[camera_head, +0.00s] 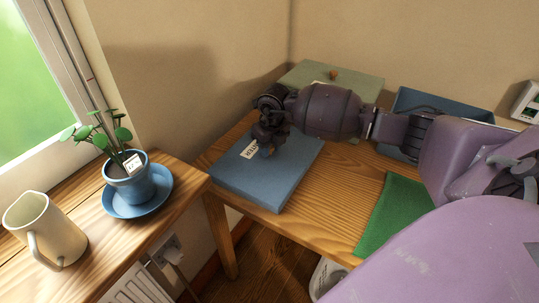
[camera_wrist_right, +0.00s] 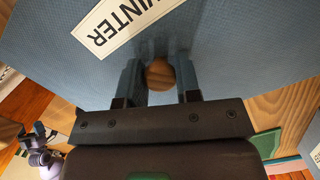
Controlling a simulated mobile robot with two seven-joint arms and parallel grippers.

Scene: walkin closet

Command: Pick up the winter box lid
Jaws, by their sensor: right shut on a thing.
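The winter box lid (camera_head: 262,185) is a flat blue slab with a white label and a round wooden knob. It appears to lie flat at the left end of the wooden table. In the right wrist view the lid (camera_wrist_right: 60,70) fills most of the picture, and its label reads WINTER. My right gripper (camera_head: 267,149) is over the lid. Its fingers (camera_wrist_right: 159,82) are shut on the knob (camera_wrist_right: 160,74), one on each side.
A blue box (camera_head: 398,105) stands behind my right arm, partly hidden. A grey-green lidded box (camera_head: 350,83) is at the back. A green mat (camera_head: 392,215) lies on the table's right. The left ledge holds a potted plant (camera_head: 130,185) and a cream pitcher (camera_head: 50,230).

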